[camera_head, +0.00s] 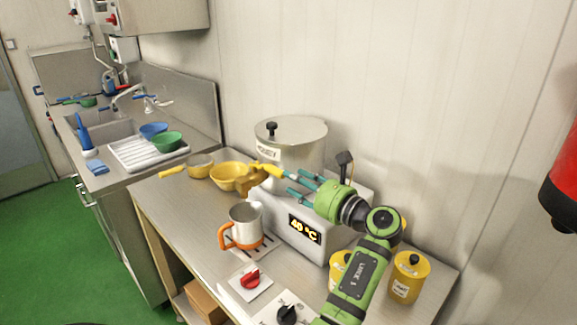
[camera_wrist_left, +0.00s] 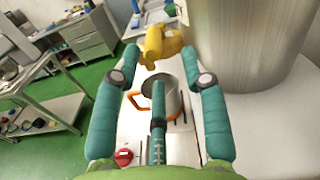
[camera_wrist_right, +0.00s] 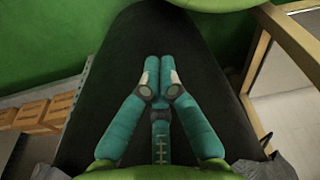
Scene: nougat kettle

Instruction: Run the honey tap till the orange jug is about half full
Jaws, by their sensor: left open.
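The yellow honey tap (camera_head: 256,180) sticks out from the front of the steel kettle (camera_head: 291,148); it also shows in the left wrist view (camera_wrist_left: 160,45). The steel jug with orange handle and base (camera_head: 245,222) stands upright below the tap on a slotted plate. No honey stream shows; the jug's fill level cannot be told. In the left wrist view the jug (camera_wrist_left: 174,100) is partly hidden by my finger. My left gripper (camera_head: 288,182) is open just right of the tap, fingers spread and empty. My right gripper (camera_wrist_right: 159,65) is shut and empty, away from the table.
The kettle stands on a white base whose display (camera_head: 304,229) reads 40 °C. A red knob (camera_head: 250,280) and a black knob (camera_head: 288,313) sit in front. Yellow bowls (camera_head: 228,175) stand left of the tap. Yellow canisters (camera_head: 409,277) stand at right. A sink is at back left.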

